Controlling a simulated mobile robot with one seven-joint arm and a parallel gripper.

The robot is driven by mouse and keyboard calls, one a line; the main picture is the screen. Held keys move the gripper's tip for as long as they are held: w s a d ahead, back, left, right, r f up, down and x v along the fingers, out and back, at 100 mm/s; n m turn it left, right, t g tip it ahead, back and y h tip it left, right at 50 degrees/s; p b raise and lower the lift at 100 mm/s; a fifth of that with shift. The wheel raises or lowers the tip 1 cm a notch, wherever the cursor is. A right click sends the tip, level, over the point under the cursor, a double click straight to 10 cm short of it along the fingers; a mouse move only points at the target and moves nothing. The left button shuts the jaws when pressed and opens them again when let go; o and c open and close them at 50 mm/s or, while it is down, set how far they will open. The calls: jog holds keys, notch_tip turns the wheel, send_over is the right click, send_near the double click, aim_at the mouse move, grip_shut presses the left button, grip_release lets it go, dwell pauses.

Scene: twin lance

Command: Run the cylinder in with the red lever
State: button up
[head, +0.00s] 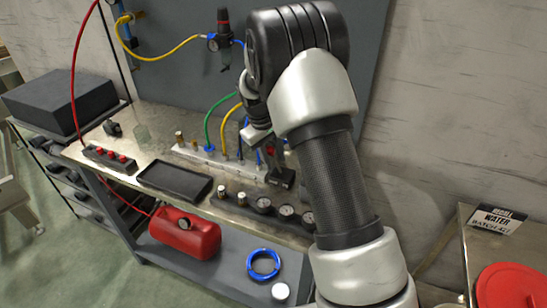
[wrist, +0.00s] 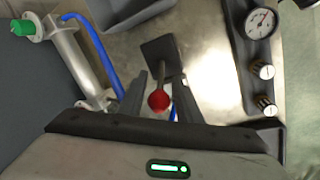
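The red lever shows in the wrist view as a red ball knob (wrist: 159,101) on a short shaft rising from a dark base plate (wrist: 158,48). My gripper (wrist: 159,98) is open, with one finger on each side of the knob; I cannot tell whether either touches it. A silver cylinder (wrist: 80,58) with a green end fitting and a blue hose lies to the left. Its rod position is unclear. In the head view my gripper (head: 272,160) is low over the back of the workbench, and my arm hides much of that area.
In the wrist view a gauge (wrist: 262,22) and two knobs stand on a black strip at right. In the head view a black tray (head: 172,181), gauges (head: 287,211) and upright hoses (head: 222,122) occupy the bench. A red tank (head: 186,236) sits on the lower shelf.

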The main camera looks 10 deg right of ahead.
grip_shut()
jog(key=d+y+b, duration=0.1)
jog(key=s+d+t+y+b, duration=0.1)
jog(key=b, duration=0.1)
jog(key=shift+r+t+y, duration=0.15)
jog(key=shift+t+y, duration=0.15)
jog(key=y+b, duration=0.1)
jog(key=s+d+t+y+b, duration=0.1)
jog(key=b, duration=0.1)
jog(key=shift+d+r+m+t+b, duration=0.15)
jog(key=shift+m+t+b, duration=0.15)
jog(key=shift+s+d+f+b, duration=0.25)
jog(key=shift+s+d+b, duration=0.45)
jog(key=shift+d+b, duration=0.25)
jog(key=shift+s+f, duration=0.1)
jog(key=shift+f, duration=0.05)
dwell(0.5)
